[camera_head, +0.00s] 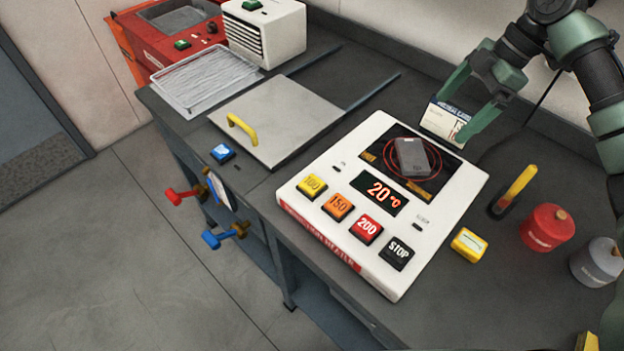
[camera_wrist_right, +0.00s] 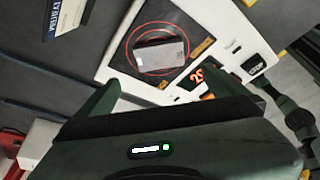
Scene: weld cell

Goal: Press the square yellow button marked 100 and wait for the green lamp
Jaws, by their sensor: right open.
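The square yellow button marked 100 (camera_head: 312,186) is at the left end of the button row on a white heater (camera_head: 310,245). Its lettering is hard to read. Orange 150 (camera_head: 338,207), red 200 (camera_head: 366,229) and black STOP (camera_head: 397,253) buttons follow. The display (camera_head: 378,193) reads 20 °C. I see no lit green lamp on the heater. My right gripper (camera_head: 453,118) is open, over the heater's far edge and away from the buttons. Its fingers also show in the right wrist view (camera_wrist_right: 172,96), with nothing between them. My left gripper is not in view.
A grey block (camera_head: 412,157) lies on the heater plate inside a red ring. A labelled box (camera_head: 436,119) is by the right gripper. A yellow-handled tool (camera_head: 514,190), yellow block (camera_head: 468,244) and red can (camera_head: 547,228) stand right.

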